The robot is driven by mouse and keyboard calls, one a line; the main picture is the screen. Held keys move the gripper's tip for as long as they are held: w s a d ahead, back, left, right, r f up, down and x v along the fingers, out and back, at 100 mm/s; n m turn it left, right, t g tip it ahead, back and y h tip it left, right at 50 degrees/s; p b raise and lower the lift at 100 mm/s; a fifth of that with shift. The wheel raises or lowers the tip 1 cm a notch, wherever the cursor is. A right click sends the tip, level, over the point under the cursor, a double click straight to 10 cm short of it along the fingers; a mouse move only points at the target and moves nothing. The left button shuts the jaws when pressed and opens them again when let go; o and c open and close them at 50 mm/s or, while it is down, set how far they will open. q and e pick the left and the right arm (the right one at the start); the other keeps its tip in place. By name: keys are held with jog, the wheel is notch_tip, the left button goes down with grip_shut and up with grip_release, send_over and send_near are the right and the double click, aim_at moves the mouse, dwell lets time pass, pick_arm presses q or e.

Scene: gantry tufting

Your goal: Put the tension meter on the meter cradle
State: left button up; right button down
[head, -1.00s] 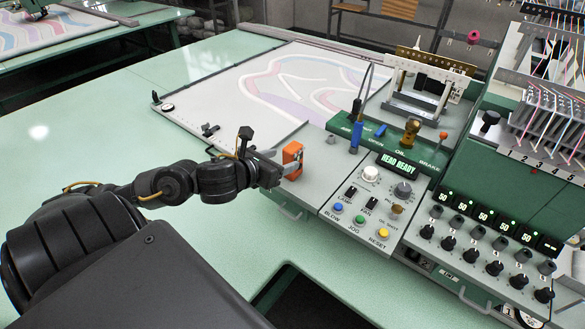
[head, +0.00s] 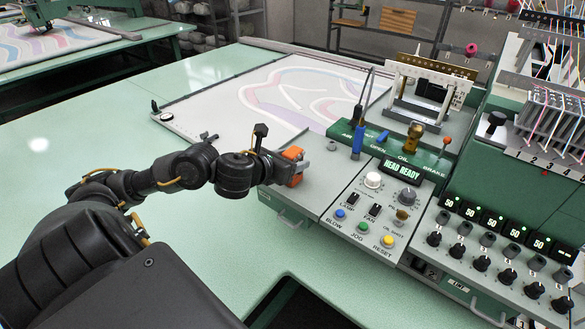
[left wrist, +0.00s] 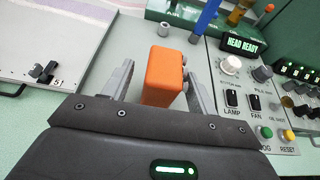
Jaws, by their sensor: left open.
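The orange block-shaped thing, which I take as the tension meter (head: 294,153), stands on the grey panel left of the console controls. It also shows in the left wrist view (left wrist: 163,75), upright between my finger pads. My left gripper (head: 297,167) is open around it, one finger on each side. In the left wrist view, a gap shows beside each finger near the tips. The gripper hides part of the orange body in the head view. I cannot make out a meter cradle for certain. My right gripper is not in view.
A console (head: 352,207) with knobs and coloured buttons lies just right of the gripper. A blue-handled tool (head: 357,142) stands upright behind it, near a small grey peg (head: 331,146). The green table (head: 130,120) at left is clear.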

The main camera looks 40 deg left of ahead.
pick_arm(q)
jog(key=shift+w+f, duration=0.25)
jog(key=shift+w, duration=0.3)
jog(key=shift+c, duration=0.5)
jog(key=c, duration=1.1)
notch_tip(320, 180, up, 10)
jog(key=p, duration=0.6)
jog(key=shift+r+p, duration=0.1)
jog(key=shift+p, duration=0.3)
